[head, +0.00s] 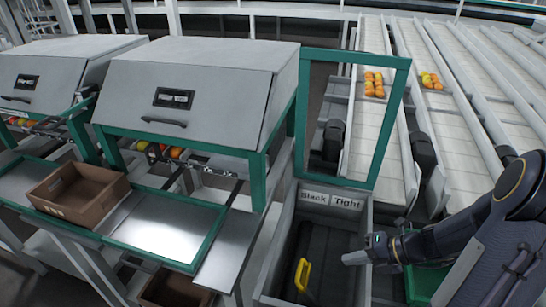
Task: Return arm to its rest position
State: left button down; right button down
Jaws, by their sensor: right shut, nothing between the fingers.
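My right arm comes in from the right edge. Its gripper (356,257) is shut and empty, and it is over the right part of the grey bin (284,232) labelled "Slack" and "Tight". My left gripper is not in view.
A brown cardboard box (70,193) sits on the green-framed bench at left. Grey hooded machines (200,85) stand behind it. A green frame (387,130) rises behind the bin. Conveyor lanes (464,70) with orange tomatoes (374,84) run at right.

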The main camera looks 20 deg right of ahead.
jog(key=s+a+r+m+h+p, duration=0.1)
jog(key=s+a+r+m, duration=0.2)
jog(key=m, duration=0.7)
jog(key=s+a+r+m+h+p, duration=0.1)
jog(key=s+a+r+m, duration=0.3)
jog(key=r+m, duration=0.4)
jog(key=s+a+r+m+h+p, duration=0.1)
jog(key=s+a+r+m+h, duration=0.2)
jog(key=m, duration=1)
notch_tip(320, 180, up, 3)
jog(key=s+a, duration=0.1)
jog(key=s, duration=0.1)
jog(key=shift+s, duration=0.35)
